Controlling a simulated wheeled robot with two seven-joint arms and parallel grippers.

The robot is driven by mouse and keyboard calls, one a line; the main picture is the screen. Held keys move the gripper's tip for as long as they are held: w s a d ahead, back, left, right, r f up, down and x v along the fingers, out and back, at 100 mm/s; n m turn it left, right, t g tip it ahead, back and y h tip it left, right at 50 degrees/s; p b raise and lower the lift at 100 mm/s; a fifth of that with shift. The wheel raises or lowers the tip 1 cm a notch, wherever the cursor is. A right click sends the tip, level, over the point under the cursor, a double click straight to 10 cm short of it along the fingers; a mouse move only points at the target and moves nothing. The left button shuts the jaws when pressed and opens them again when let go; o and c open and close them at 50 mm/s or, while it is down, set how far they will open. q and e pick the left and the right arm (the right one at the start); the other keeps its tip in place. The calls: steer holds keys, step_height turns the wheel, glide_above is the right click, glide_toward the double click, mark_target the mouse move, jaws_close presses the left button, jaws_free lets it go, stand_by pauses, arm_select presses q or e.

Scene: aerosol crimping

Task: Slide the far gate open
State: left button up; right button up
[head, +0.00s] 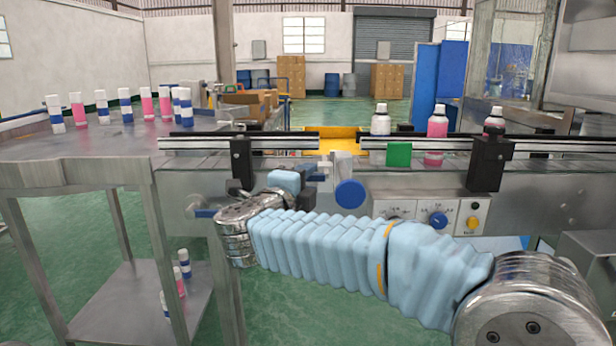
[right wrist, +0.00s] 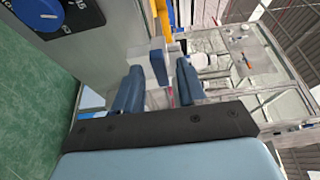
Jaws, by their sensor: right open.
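My right gripper (head: 320,175) reaches along the front of the conveyor, its fingers pointing right. In the right wrist view its two dark blue fingers (right wrist: 159,68) stand apart. A grey and blue block (right wrist: 158,50) shows between or just beyond the fingertips; contact cannot be told. In the head view a round blue knob (head: 350,194) is just right of the fingers, below a gap in the rails, with a grey upright piece (head: 342,164) above it. Another blue handle (head: 205,213) sticks out further left, by my wrist. I cannot tell which part is the far gate. My left gripper is not in view.
Several bottles, including a pink one (head: 437,136), stand on the conveyor (head: 560,165) behind a rail and a green plate (head: 398,154). A control panel (head: 430,212) is to the right. A metal table (head: 110,150) with several bottles is at left.

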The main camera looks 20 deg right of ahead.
steer(key=shift+w+d, duration=0.35)
steer(key=shift+c, duration=0.3)
jaws_close()
steer(key=shift+s, duration=0.15)
